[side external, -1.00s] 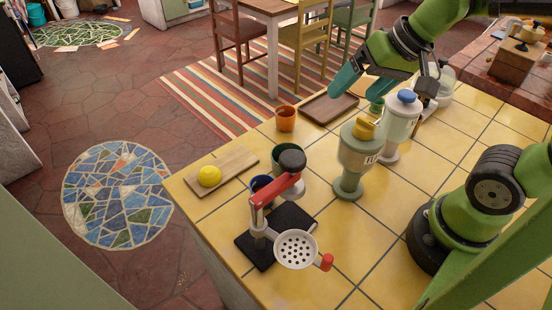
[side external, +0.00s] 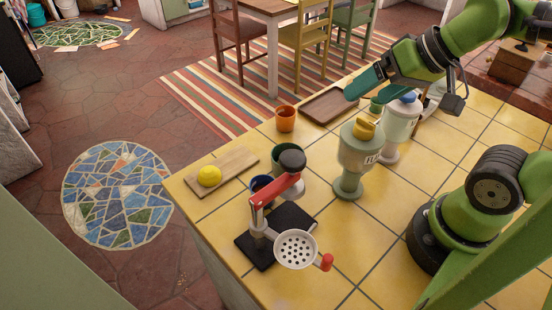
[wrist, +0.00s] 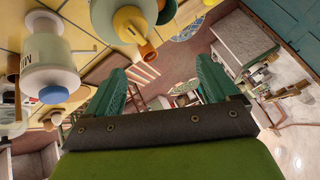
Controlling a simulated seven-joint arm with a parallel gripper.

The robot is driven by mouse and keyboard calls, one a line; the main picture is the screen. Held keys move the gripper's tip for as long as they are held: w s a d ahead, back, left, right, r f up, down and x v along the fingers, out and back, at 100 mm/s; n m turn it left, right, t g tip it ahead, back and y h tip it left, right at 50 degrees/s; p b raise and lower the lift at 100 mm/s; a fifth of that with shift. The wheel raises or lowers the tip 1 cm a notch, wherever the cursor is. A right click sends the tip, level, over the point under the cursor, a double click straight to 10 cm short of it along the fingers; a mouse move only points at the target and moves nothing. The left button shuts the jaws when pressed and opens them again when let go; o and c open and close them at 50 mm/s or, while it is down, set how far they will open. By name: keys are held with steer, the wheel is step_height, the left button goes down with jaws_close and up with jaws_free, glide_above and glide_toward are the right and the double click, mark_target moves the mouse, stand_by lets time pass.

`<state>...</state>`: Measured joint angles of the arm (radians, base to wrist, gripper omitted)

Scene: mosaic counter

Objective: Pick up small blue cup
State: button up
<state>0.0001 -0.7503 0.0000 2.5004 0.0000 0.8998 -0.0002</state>
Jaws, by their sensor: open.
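The small blue cup (side external: 262,183) stands on the yellow tiled counter in the side view. It is partly hidden behind the red-handled press (side external: 284,205). A dark green cup (side external: 283,157) stands just behind it. My gripper (side external: 352,92) is up over the far part of the counter, well to the right of and beyond the blue cup, touching nothing. Its teal fingers point left and slightly down. In the wrist view the two fingers (wrist: 161,70) are spread wide with nothing between them. I cannot make out the blue cup there.
Two grinder-like dispensers, one yellow-topped (side external: 359,155) and one blue-topped (side external: 401,125), stand between my gripper and the near counter. An orange cup (side external: 286,119), a brown tray (side external: 329,105) and a board (side external: 236,166) with a lemon (side external: 209,176) lie along the left edge.

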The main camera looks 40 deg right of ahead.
stand_by(0.4)
steer(key=shift+w+a+r, duration=0.1)
steer(key=shift+w+a, duration=0.1)
steer(key=shift+w, duration=0.05)
steer(key=w+a+f+m+g+h, duration=0.1)
steer(key=w+a+f+m+g, duration=0.3)
steer(key=a, duration=0.4)
steer(key=w+a+f+m+g+h, duration=0.1)
steer(key=w+a+f+m+g, duration=0.15)
steer(key=w+a, duration=0.55)
steer(key=shift+m+g, duration=0.35)
steer(key=shift+m, duration=0.1)
steer(key=f, duration=0.5)
steer(key=s+f, duration=0.1)
steer(key=f, duration=0.9)
steer(key=shift+s+a+f, duration=0.2)
steer(key=shift+a+f, duration=0.05)
steer(key=shift+f, duration=0.15)
steer(key=shift+c, duration=0.2)
steer(key=c, duration=1.1)
